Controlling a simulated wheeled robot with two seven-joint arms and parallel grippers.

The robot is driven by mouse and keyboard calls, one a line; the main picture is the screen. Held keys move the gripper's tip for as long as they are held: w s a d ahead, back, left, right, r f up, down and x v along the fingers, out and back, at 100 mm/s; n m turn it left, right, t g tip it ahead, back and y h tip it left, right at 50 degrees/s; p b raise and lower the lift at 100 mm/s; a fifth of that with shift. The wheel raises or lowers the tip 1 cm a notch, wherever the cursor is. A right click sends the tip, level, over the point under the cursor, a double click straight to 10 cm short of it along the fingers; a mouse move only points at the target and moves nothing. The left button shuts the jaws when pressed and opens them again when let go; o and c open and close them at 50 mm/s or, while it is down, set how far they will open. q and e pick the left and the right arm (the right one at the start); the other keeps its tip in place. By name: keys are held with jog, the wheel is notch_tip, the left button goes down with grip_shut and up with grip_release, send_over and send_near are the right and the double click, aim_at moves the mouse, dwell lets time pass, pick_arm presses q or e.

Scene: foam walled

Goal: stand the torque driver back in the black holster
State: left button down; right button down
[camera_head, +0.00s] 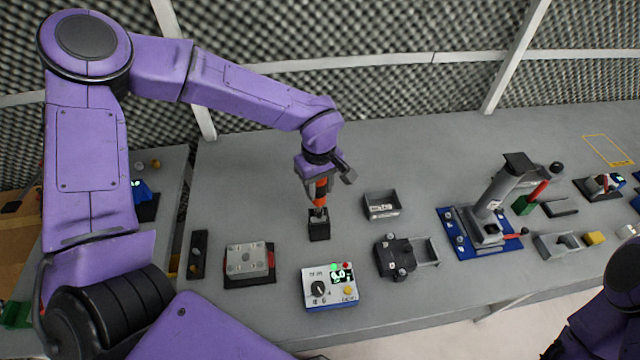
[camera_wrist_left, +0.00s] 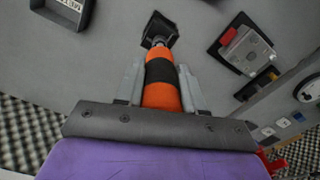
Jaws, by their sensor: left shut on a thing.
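The torque driver (camera_head: 321,188) has an orange body with a black band, and it hangs roughly upright with its tip down. My left gripper (camera_head: 320,180) is shut on it; in the left wrist view the fingers (camera_wrist_left: 160,88) press both sides of the orange body (camera_wrist_left: 161,95). The black holster (camera_head: 319,231) stands on the grey table right below the driver. It also shows in the left wrist view (camera_wrist_left: 160,27), beyond the driver's tip. The tip is at the holster's mouth; I cannot tell how far inside it is. My right gripper is out of view.
A grey bin (camera_head: 381,206) stands just right of the holster. A controller box (camera_head: 330,288) with a lit display is in front, and a grey plate block (camera_head: 249,259) is to the left. A black fixture (camera_head: 397,257) and a blue-based press (camera_head: 487,232) are further right.

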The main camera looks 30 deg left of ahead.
aim_at(319, 211)
pick_arm(q)
jog(key=shift+f+b, duration=1.8)
jog(key=shift+f, duration=2.55)
jog(key=c, duration=0.6)
grip_release()
notch_tip(319, 211, up, 11)
jog(key=shift+w+f+b, duration=0.1)
jog(key=shift+f+b, duration=0.1)
jog(key=shift+b, duration=0.65)
